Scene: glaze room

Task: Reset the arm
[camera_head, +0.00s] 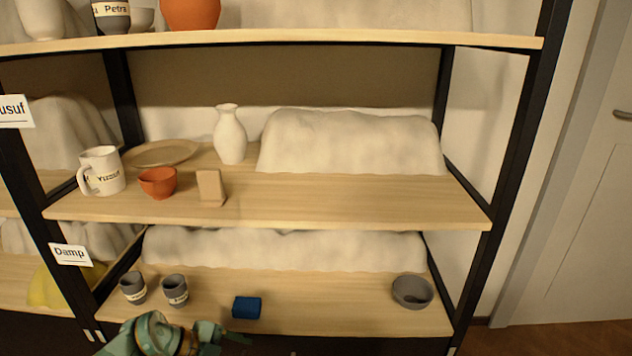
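A teal-green part of my arm (155,335) shows at the bottom edge, left of centre, in front of the lowest shelf. It has a brownish band around one joint, and a dark piece sticks out at its right end. The picture's lower edge cuts it off. I cannot make out clear fingertips on it, nor whether it is open or shut. No held thing is visible. My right gripper is not in view.
The lowest shelf (350,305) carries two grey cups (175,291), a blue block (246,307) and a grey bowl (412,291). The middle shelf (350,203) holds a white mug (102,170), orange bowl (158,182), plate (160,153) and vase (230,135). A dark post (505,160) stands right.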

